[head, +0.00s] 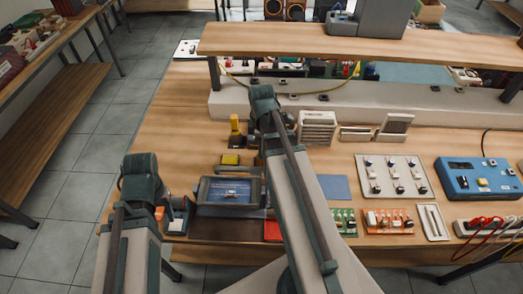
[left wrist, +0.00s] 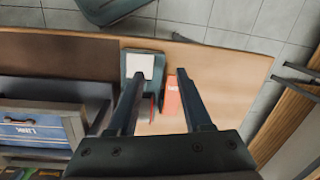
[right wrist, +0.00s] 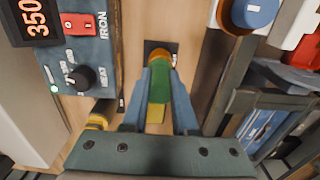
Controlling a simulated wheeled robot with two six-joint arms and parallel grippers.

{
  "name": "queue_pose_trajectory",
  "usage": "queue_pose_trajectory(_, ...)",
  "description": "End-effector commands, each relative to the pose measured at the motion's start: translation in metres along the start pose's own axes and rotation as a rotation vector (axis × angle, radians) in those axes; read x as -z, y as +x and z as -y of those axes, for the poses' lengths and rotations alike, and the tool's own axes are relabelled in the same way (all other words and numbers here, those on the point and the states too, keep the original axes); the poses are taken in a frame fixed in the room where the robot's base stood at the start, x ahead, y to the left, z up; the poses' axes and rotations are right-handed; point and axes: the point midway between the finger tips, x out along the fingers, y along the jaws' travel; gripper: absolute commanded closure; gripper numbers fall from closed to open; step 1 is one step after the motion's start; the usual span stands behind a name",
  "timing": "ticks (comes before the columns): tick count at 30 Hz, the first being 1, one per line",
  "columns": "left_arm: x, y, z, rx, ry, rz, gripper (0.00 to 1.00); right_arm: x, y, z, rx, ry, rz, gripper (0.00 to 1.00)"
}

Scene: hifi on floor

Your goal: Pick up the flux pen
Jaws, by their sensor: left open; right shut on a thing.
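In the right wrist view my right gripper (right wrist: 160,70) is shut on a green, pen-like thing with an orange end (right wrist: 159,82), which looks like the flux pen. A small dark square (right wrist: 155,48) lies beyond it on the wooden bench. In the head view my right arm hides this gripper and what it holds. My left gripper (left wrist: 158,76) is open and empty above the bench's left edge. A dark teal block with a white top (left wrist: 140,68) and an orange-red block (left wrist: 171,95) lie below its fingers.
A soldering station with red switch and knob (right wrist: 75,50) stands left of the right gripper. A raised wooden shelf (head: 300,40) spans the back. The bench's left strip is clear.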

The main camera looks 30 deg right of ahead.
Motion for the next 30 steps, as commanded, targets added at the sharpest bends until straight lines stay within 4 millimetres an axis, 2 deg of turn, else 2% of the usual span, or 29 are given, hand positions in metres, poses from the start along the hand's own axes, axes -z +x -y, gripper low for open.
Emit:
queue_pose_trajectory(8, -0.001, -0.016, 0.002, 0.000, 0.000, 0.000, 0.50, 0.000, -0.016, 0.000, 0.000, 0.000, 0.000, 1.00)
queue_pose_trajectory(24, -0.005, -0.093, 0.009, 0.000, 0.001, 0.000, 0.50, 0.000, -0.094, 0.000, 0.000, 0.000, 0.000, 1.00)
queue_pose_trajectory(30, -0.006, -0.101, 0.010, 0.000, 0.002, 0.000, 0.50, 0.000, -0.101, 0.000, 0.000, 0.000, 0.000, 1.00)
